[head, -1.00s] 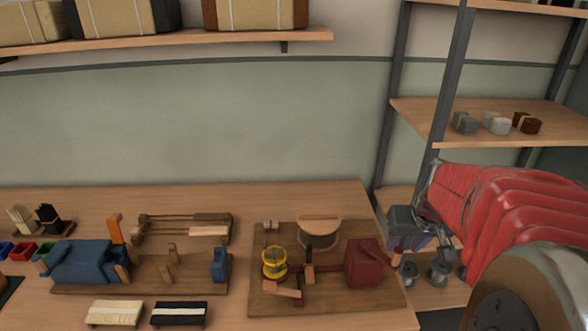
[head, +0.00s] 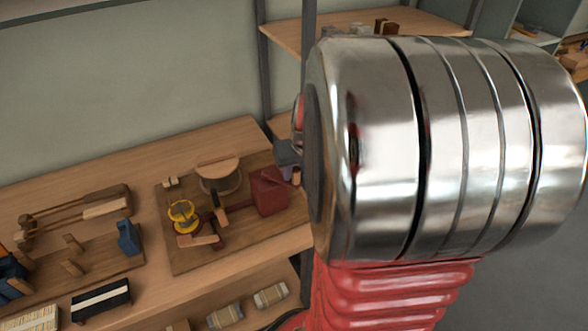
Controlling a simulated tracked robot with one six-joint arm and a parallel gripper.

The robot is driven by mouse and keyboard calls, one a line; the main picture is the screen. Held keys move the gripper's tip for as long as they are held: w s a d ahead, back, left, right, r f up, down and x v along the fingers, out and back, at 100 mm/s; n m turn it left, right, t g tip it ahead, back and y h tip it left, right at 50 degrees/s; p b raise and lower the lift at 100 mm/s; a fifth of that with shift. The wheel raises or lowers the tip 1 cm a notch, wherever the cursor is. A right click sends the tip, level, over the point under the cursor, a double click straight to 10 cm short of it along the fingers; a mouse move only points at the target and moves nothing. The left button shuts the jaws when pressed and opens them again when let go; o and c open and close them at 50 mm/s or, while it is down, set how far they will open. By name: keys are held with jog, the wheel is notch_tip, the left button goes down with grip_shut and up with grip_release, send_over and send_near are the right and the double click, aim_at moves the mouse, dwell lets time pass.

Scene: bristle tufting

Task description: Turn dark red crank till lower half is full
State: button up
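A dark red machine (head: 268,192) stands at the right of a wooden board on the bench, with a dark red bar running left from its body. Near the bar's left end are a small wooden piece (head: 204,240) and a dark upright handle (head: 217,208); I cannot tell which is the crank's grip. A yellow spool (head: 183,215) stands left of it. A round piece with a wooden top (head: 219,172) stands behind; its lower half is too small to read. My gripper (head: 287,157) is beyond the machine's right side, mostly hidden by my arm; its opening cannot be seen.
My silver and red arm fills the right of the view. Left on the bench (head: 120,155) are a blue tool (head: 128,238), wooden-handled tools (head: 105,203) and a dark brush block (head: 100,300). A shelf with wrapped rolls (head: 270,295) lies below; another shelf (head: 285,38) stands behind.

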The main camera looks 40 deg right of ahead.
grip_shut()
